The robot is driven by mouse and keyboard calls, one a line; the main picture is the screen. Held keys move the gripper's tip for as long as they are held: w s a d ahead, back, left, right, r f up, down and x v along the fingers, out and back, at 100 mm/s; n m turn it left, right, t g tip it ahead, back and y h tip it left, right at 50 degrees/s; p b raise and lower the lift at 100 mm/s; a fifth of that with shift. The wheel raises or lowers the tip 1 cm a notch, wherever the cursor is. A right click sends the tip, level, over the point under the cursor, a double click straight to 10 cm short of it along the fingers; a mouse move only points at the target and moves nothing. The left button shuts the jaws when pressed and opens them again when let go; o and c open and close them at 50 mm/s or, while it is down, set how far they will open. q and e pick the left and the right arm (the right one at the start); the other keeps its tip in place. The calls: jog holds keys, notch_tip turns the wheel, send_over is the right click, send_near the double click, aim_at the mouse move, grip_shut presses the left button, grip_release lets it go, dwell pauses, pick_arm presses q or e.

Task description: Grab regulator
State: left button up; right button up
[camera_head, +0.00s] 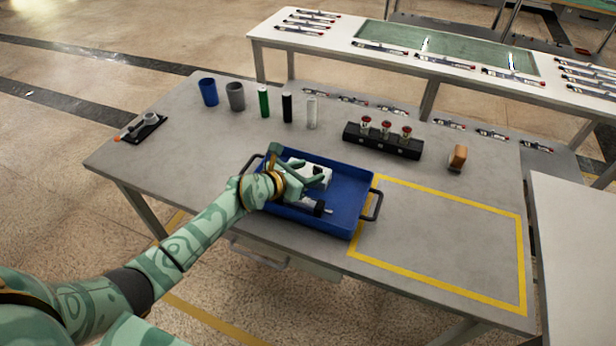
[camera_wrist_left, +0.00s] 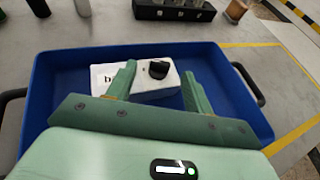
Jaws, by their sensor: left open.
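A blue tray (camera_head: 345,218) with dark handles stands near the front edge of the grey table. In it lies a white block (camera_head: 318,172), which looks like the regulator. The wrist view shows this white block (camera_wrist_left: 112,78) with dark lettering and a black knob (camera_wrist_left: 158,70). My left gripper (camera_head: 298,165) is over the tray. Its open fingers (camera_wrist_left: 158,75) are spread at the near side of the block, with the knob between them in the picture. I cannot tell whether they touch it. My right gripper is not in view.
Blue and grey cups (camera_head: 209,92) (camera_head: 236,97) and several cylinders stand behind the tray. A black rack (camera_head: 382,144) with red-topped pieces is at the back right, near a brown object (camera_head: 458,158). The yellow-outlined area (camera_head: 440,232) right of the tray is clear.

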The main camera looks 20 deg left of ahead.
pick_arm(q)
jog(key=x, duration=0.2)
jog(key=shift+w+d+f+b, duration=0.1)
jog(key=shift+w+f+b, duration=0.2)
jog(key=shift+f+b, duration=0.1)
jog(key=shift+r, duration=0.15)
jog(key=shift+s, duration=0.1)
jog(key=c, duration=1)
grip_shut()
jog(key=shift+r, duration=0.15)
